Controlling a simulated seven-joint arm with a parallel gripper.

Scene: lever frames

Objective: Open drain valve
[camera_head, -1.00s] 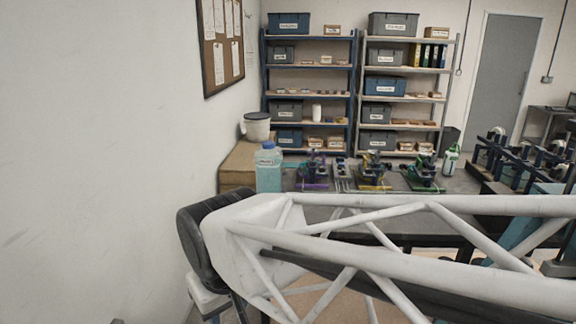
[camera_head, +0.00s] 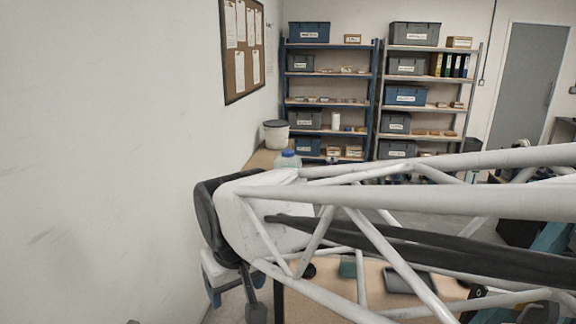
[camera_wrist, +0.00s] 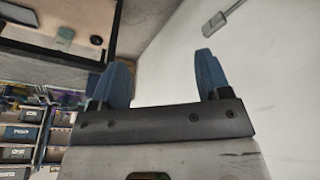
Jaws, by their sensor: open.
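I cannot make out a drain valve in either view. My gripper (camera_wrist: 163,62) shows in the wrist view with its two blue fingers apart and nothing between them. Behind the gap are a white wall and part of a dark-edged surface. In the head view my white truss-like arm crosses the lower half, and its end hangs beside the left wall. The arm hides most of the bench behind it.
A clear bottle with a blue cap (camera_head: 288,159) and a white bucket (camera_head: 276,134) stand behind my arm. Shelves with boxes (camera_head: 331,90) line the back. The white wall (camera_head: 100,160) is close at left. A grey fitting (camera_wrist: 215,22) is on the wall in the wrist view.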

